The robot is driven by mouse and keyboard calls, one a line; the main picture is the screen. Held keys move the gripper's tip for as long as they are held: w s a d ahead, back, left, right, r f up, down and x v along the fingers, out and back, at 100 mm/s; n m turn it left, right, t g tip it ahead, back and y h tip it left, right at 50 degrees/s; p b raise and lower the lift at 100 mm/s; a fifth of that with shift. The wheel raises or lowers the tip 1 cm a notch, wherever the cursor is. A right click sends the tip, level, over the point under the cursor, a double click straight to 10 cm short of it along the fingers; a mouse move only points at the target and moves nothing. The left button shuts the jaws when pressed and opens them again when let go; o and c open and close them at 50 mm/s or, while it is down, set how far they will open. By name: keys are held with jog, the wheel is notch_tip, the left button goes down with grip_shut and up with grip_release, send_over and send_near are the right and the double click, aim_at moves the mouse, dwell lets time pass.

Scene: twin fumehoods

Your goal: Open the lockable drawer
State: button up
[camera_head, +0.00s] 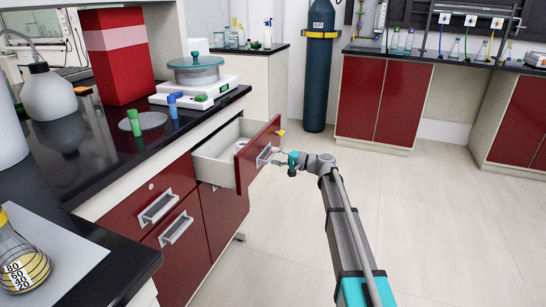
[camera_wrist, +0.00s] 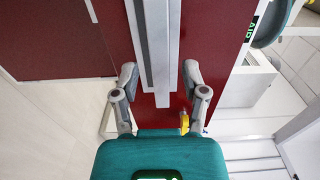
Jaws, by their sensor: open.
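The drawer with a dark red front (camera_head: 256,152) is pulled out from the bench, and its pale inside (camera_head: 222,155) shows with a small light item in it. A yellow piece, perhaps a key, sticks out of the front (camera_head: 280,132); it also shows in the wrist view (camera_wrist: 184,122). The drawer's silver handle (camera_wrist: 153,40) runs between the fingers of my gripper (camera_wrist: 159,76). The fingers are open, one on each side of the handle, with gaps visible. In the head view my gripper (camera_head: 276,159) is at the drawer front.
Two shut drawers with silver handles (camera_head: 159,206) are nearer in the same bench. A gas cylinder (camera_head: 319,70) stands behind. The floor (camera_head: 430,220) at right is clear.

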jog(key=v, duration=1)
jog(key=shift+d, duration=0.2)
jog(key=shift+s, duration=0.1)
jog(key=s+f+n+g+h, duration=0.1)
jog(key=s+f+g+h, duration=0.1)
jog(key=s+f+h, duration=0.5)
jog(key=s+f+n+g+h, duration=0.2)
jog(key=s+f, duration=0.4)
jog(key=s, duration=0.5)
jog(key=s+d+f+g+h, duration=0.1)
jog(key=s+d+f+h, duration=0.1)
jog(key=s+d+h, duration=0.45)
jog(key=s+d+f+g+h, duration=0.1)
jog(key=s+d+f+h, duration=0.2)
jog(key=s, duration=0.7)
notch_tip(320, 180, up, 38)
jog(key=d+y+p, duration=0.1)
jog(key=p, duration=3.8)
jog(key=shift+r+n, duration=0.2)
jog(key=shift+n, duration=0.1)
jog(key=shift+w+d, duration=0.1)
jog(key=shift+w, duration=0.05)
